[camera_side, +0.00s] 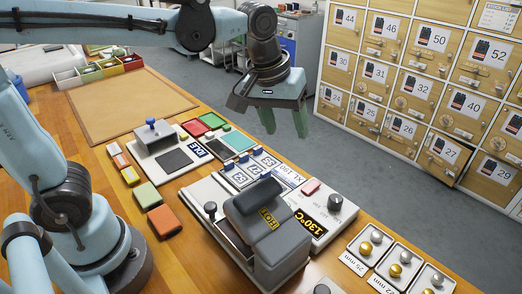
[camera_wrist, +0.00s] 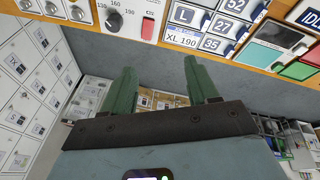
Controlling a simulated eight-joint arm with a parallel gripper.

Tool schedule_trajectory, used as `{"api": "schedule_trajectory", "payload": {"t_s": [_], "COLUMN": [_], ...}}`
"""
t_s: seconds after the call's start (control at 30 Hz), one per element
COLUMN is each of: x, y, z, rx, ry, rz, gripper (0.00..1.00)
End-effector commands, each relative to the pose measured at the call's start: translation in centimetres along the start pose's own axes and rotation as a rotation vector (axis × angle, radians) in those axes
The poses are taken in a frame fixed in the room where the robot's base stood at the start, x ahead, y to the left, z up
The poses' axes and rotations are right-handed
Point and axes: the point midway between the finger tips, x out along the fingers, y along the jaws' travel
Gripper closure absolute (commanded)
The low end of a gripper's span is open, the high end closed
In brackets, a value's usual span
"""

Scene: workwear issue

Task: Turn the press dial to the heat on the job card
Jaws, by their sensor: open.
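The heat press (camera_side: 285,255) stands at the bench's front, its dark upper part marked HOT. Its display (camera_side: 310,226) reads 130°C. The dark round dial (camera_side: 335,201) sits behind the display, on the white base. In the wrist view the dial (camera_wrist: 113,20) is at the top edge beside marks for 130, 160 and 190; I cannot tell its pointer's exact direction. A card (camera_wrist: 183,38) reads XL 190; it also lies behind the press in the side view (camera_side: 291,178). My gripper (camera_side: 284,122) is open and empty in the air beyond the bench, apart from the dial.
A red button (camera_side: 311,187) is close to the dial. Blue-edged number tiles (camera_side: 240,176) lie left of the card. Trays with round snaps (camera_side: 371,245) stand right of the press. Numbered lockers (camera_side: 420,90) rise at the back right. The air over the floor gap is clear.

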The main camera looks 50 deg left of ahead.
Motion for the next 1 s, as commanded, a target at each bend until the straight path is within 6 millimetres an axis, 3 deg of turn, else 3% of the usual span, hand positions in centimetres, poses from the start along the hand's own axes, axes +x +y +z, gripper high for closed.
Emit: {"api": "schedule_trajectory", "payload": {"t_s": [0.03, 0.3, 0.5, 0.77, 1.0], "x": [0.3, 2.5, 4.1, 5.2, 8.3], "y": [1.5, 7.9, 10.8, 11.6, 11.0], "z": [-0.4, -1.0, -0.5, -0.1, 0.7], "rx": [-0.033, -0.242, -0.349, -0.386, -0.385], "ry": [-0.029, -0.157, -0.202, -0.214, -0.213], "rz": [-0.012, -0.121, -0.195, -0.223, -0.221], "gripper": [0.41, 0.41, 0.41, 0.41, 0.41]}}
